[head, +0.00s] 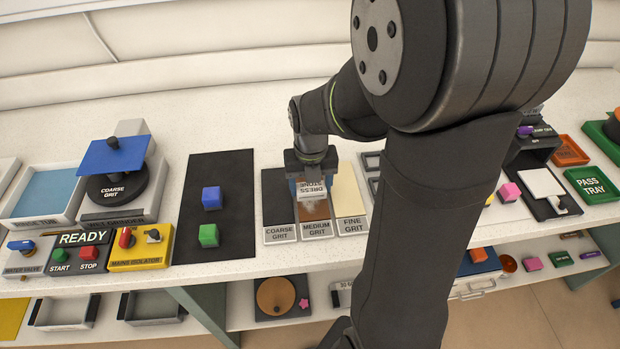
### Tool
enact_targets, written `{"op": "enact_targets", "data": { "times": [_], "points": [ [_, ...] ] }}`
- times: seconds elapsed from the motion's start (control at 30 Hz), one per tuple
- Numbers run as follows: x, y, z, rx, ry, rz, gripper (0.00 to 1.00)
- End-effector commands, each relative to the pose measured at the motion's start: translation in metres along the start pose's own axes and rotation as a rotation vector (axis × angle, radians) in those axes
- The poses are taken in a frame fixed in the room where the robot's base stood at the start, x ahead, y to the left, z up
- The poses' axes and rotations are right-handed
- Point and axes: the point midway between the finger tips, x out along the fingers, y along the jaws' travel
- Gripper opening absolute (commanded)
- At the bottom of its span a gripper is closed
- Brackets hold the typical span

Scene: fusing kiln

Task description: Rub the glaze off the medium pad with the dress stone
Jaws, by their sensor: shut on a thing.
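My gripper (311,172) points down over the middle of three grit pads and is shut on the dress stone (312,190), a pale block lettered "DRESS STONE". The stone is at the medium grit pad (315,210), whose brown surface shows in front of it. The far part of this pad is hidden by the gripper and stone. I cannot tell whether the stone touches the pad. The coarse grit pad (279,205), dark grey, lies to the left. The fine grit pad (348,195), cream, lies to the right.
A black mat (220,175) left of the pads holds a blue cube (211,197) and a green cube (208,235). Farther left are a coarse grit grinder (117,188) and a yellow mains isolator (140,247). My arm hides much of the bench right of the pads. A green pass tray (592,184) is far right.

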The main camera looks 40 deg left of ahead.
Motion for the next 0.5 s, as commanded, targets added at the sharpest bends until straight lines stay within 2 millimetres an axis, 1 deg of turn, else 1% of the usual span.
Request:
{"op": "enact_targets", "data": {
  "times": [0.1, 0.37, 0.5],
  "points": [
    [0.000, 0.000, -0.009, 0.000, 0.000, 0.000, 0.43],
    [0.000, 0.000, -0.018, 0.000, 0.001, 0.000, 0.43],
    [0.001, 0.000, -0.028, -0.001, 0.002, 0.000, 0.43]
  ]
}}
